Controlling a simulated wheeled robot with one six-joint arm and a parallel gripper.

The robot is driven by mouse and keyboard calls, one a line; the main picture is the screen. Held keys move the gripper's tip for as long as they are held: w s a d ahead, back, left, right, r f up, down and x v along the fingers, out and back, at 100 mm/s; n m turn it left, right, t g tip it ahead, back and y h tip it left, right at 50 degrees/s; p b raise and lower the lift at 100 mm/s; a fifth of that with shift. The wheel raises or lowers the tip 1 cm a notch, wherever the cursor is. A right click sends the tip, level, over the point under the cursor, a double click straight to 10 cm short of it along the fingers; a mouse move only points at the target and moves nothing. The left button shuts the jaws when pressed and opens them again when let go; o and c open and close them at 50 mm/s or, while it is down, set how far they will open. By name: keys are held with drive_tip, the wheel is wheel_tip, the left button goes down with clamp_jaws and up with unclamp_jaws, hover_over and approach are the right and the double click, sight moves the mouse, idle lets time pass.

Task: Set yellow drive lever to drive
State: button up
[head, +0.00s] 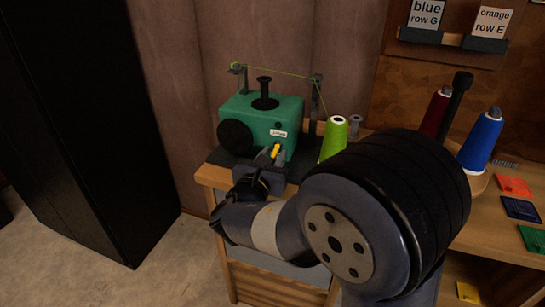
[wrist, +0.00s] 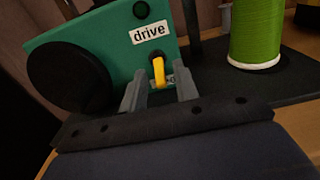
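The yellow drive lever (wrist: 158,70) is on the front of the green machine (head: 254,119), which also shows in the wrist view (wrist: 100,45). The lever hangs downward, below a white "drive" label (wrist: 149,33). A second label (wrist: 172,79) beside its lower end is partly hidden and I cannot read it. In the head view the lever (head: 276,151) shows just above my gripper. My gripper (wrist: 161,78) is open, its two grey fingers spread on either side of the lever. I cannot tell whether either finger touches it.
A black handwheel (wrist: 69,77) is left of the lever. A green thread cone (wrist: 257,32) stands on the dark base to the right. Red (head: 436,112) and blue (head: 481,139) cones stand farther right on the wooden bench. Open floor lies left of the bench.

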sight(277, 147)
clamp_jaws()
drive_tip(key=shift+r+p, duration=0.2)
drive_tip(key=shift+p, duration=0.25)
drive_tip(key=r+g+p, duration=0.1)
drive_tip(key=g+p, duration=0.1)
drive_tip(key=p, duration=0.4)
drive_tip(key=shift+r+y, duration=0.25)
drive_tip(key=shift+y, duration=0.15)
drive_tip(key=g+p, duration=0.1)
drive_tip(key=p, duration=0.3)
drive_tip(key=r+g+y+p, duration=0.1)
drive_tip(key=g+p, duration=0.1)
drive_tip(key=p, duration=0.3)
drive_tip(key=g+p, duration=0.1)
drive_tip(key=p, duration=0.3)
drive_tip(key=r+g+y+p, duration=0.1)
drive_tip(key=p, duration=0.3)
drive_tip(key=shift+w+g+p, duration=0.15)
drive_tip(key=shift+g+p, duration=0.2)
drive_tip(key=shift+g, duration=0.05)
drive_tip(key=g+p, duration=0.1)
drive_tip(key=p, duration=0.2)
drive_tip(key=shift+w+d, duration=0.1)
drive_tip(key=shift+w+f+g+y+p, duration=0.15)
drive_tip(key=shift+g+y+p, duration=0.25)
drive_tip(key=shift+p, duration=1)
